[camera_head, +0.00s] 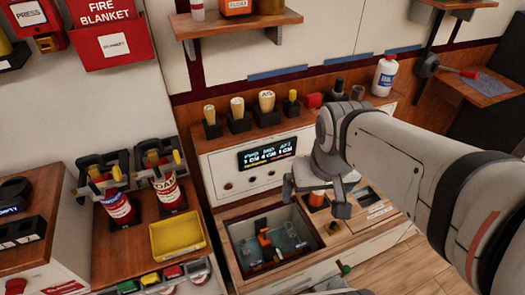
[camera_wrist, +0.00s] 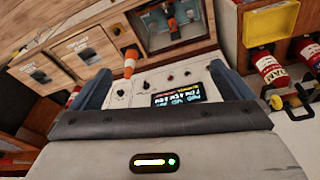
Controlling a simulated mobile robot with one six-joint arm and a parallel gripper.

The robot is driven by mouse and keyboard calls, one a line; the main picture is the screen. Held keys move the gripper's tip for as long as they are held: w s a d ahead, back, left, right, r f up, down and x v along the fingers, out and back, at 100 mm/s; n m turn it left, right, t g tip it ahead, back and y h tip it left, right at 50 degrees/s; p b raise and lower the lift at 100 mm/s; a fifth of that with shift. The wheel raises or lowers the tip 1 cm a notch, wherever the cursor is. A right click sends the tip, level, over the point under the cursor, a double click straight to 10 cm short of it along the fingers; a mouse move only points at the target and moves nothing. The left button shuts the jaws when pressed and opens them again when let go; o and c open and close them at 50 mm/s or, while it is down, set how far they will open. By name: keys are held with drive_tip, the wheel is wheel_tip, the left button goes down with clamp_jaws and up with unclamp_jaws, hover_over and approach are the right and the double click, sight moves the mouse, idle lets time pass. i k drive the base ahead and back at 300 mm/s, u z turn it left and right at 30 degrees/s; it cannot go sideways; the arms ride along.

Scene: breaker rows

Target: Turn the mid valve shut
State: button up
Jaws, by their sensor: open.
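A display (camera_head: 267,151) on the console front seems to read FWD, MID and AFT; it also shows in the wrist view (camera_wrist: 178,93). An open recess (camera_head: 236,232) below it holds an orange fitting (camera_head: 265,239) with clear parts around it. My gripper (camera_head: 314,197) is open over the counter right of the recess. An orange piece (camera_head: 318,199) shows between its fingers in the head view. I cannot tell which part is the mid valve.
A yellow tray (camera_head: 177,236) and red canisters (camera_head: 168,187) stand at left. A wooden shelf (camera_head: 235,24) is above. My arm covers the right side.

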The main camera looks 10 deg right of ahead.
sight(280, 257)
drive_tip(key=z, duration=0.1)
drive_tip(key=k, duration=0.5)
drive_tip(key=u, duration=1.5)
drive_tip(key=k, duration=0.8)
drive_tip(key=z, duration=1.15)
drive_tip(key=i, duration=1)
drive_tip(key=z, duration=0.05)
